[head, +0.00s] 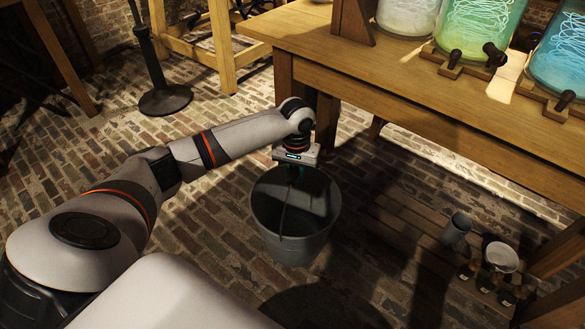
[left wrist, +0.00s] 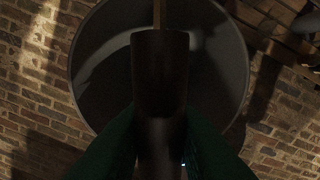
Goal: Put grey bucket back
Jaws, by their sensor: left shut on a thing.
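The grey bucket (head: 290,247) hangs under my left gripper (head: 291,174) in the head view, in front of the wooden table. It is upright and looks empty inside. My left gripper is shut on the bucket's handle, which shows as a thin dark line across the opening. In the left wrist view the bucket's round rim (left wrist: 86,95) lies below the fingers, and a dark handle grip (left wrist: 160,75) runs between them. A round shadow on the floor sits apart from the bucket's base, so it appears raised. My right gripper is not in view.
The wooden table (head: 420,85) carries several glass jars (head: 482,25) with glowing coils. Under it, a slatted board (head: 405,215) lies on the floor by a grey jug (head: 456,230) and a white bowl (head: 499,257). A black stand base (head: 165,100) is at upper left. Brick floor is open left of the bucket.

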